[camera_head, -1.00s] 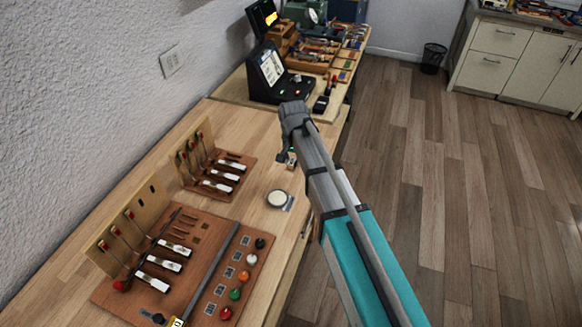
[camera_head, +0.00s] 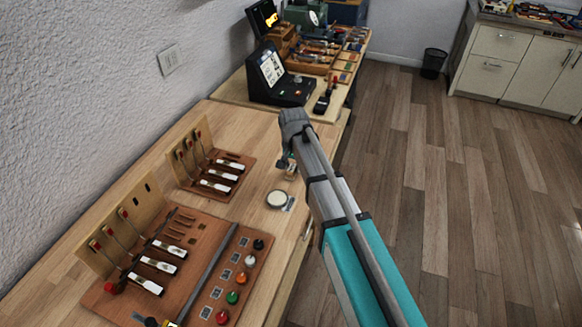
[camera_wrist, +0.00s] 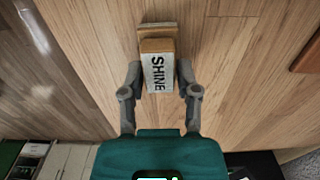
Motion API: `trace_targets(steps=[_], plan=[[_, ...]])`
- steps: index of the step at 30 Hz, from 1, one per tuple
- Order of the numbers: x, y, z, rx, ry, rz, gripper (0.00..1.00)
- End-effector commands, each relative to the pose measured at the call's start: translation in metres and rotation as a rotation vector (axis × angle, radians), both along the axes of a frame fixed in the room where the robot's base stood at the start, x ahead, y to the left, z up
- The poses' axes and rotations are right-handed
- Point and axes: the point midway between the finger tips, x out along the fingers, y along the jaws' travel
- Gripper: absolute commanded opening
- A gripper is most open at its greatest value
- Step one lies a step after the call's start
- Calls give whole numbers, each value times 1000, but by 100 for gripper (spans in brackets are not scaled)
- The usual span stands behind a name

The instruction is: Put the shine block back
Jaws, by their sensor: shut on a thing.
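The shine block (camera_wrist: 158,72) has a pale face marked SHINE and brown wood edges. My gripper (camera_wrist: 159,66) is shut on it, one finger at each side. In the head view the gripper (camera_head: 284,160) hangs over the bench's right side with the block (camera_head: 291,170) at its tip, largely hidden by the wrist. Beyond the block in the wrist view is a small brown wooden piece (camera_wrist: 157,28); I cannot tell whether it is part of the block or separate. I also cannot tell whether the block touches the bench.
A round pale tin (camera_head: 277,199) stands on the bench (camera_head: 249,114) near the gripper. A rack of hammers (camera_head: 207,168) and a larger brown board (camera_head: 197,240) with several coloured knobs lie to the left. A black screen unit (camera_head: 275,75) stands behind.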

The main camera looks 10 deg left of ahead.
Motion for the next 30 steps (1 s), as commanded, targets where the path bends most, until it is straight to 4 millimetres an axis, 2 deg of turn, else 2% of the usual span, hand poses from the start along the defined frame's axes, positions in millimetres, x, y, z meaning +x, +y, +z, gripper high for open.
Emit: trace_targets(steps=[4, 5, 10, 23, 30], plan=[[0, 0, -4, 0, 0, 0, 3], [0, 0, -4, 0, 0, 0, 43], [0, 0, -3, 0, 0, 0, 75], [0, 0, -2, 0, 0, 0, 76], [0, 0, 6, 0, 0, 0, 76]])
